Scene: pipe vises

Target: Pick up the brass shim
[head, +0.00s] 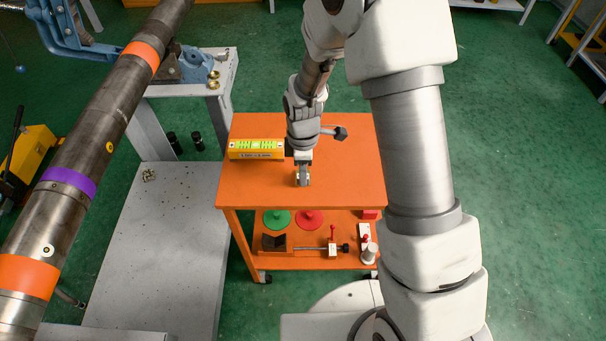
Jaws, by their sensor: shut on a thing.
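My gripper (303,179) points down at the middle of the orange cart's top (347,185). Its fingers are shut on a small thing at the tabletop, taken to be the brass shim. The fingers hide nearly all of it, so its shape and colour cannot be made out. I cannot tell whether it touches the cart top. No other brass shim shows clearly on the cart.
A yellow level (256,149) lies just left of my gripper. A dark-knobbed tool (340,133) is behind it to the right. A large banded pipe (100,140) slants across the left. The cart top's front and right are clear. The lower shelf holds several items.

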